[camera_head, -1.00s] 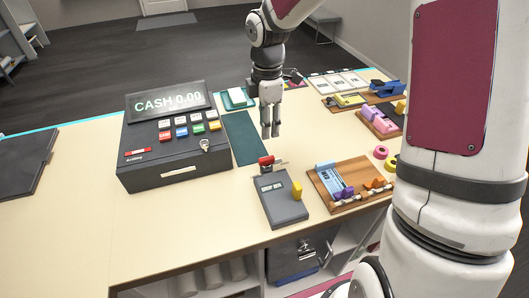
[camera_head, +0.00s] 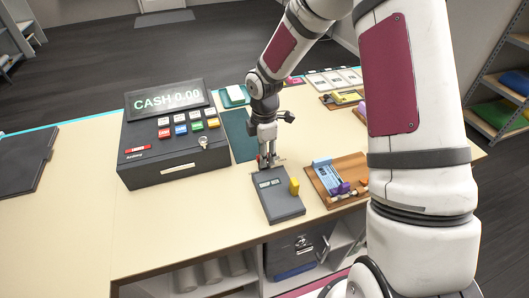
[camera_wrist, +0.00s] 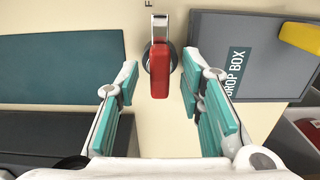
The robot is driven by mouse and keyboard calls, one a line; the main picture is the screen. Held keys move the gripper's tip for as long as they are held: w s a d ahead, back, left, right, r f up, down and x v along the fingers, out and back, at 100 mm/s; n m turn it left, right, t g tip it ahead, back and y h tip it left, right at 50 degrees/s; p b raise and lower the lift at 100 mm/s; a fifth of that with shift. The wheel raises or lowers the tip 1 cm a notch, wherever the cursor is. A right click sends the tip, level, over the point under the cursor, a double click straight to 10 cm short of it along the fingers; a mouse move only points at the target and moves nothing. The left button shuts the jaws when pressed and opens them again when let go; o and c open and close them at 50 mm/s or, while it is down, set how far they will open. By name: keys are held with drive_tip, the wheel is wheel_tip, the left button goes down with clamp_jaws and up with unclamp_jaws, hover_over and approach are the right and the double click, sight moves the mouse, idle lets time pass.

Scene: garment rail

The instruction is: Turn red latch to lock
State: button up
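The red latch (camera_wrist: 160,72) is a red handle on a dark round pivot, with a silver bar (camera_wrist: 160,27) beyond it. In the wrist view it lies between the two teal-padded fingers of my gripper (camera_wrist: 160,85), with visible gaps on both sides. The fingers are open. In the head view my gripper (camera_head: 267,160) points down over the latch, beside the far edge of the grey drop box (camera_head: 278,207), and hides most of the latch. Whether the fingertips are at the latch's height is hard to tell.
A yellow lever (camera_head: 294,186) stands on the drop box. The black cash register (camera_head: 172,150) is to the left, with a dark green mat (camera_head: 238,135) between it and my arm. A wooden board (camera_head: 340,178) with a blue card is to the right. The table's left front is clear.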

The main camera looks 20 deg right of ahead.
clamp_jaws()
drive_tip(key=m, duration=0.4)
drive_tip(key=shift+m, duration=0.3)
drive_tip(key=m, duration=0.4)
drive_tip(key=shift+m+b, duration=0.3)
drive_tip(key=m, duration=0.4)
drive_tip(key=shift+m, duration=2.4)
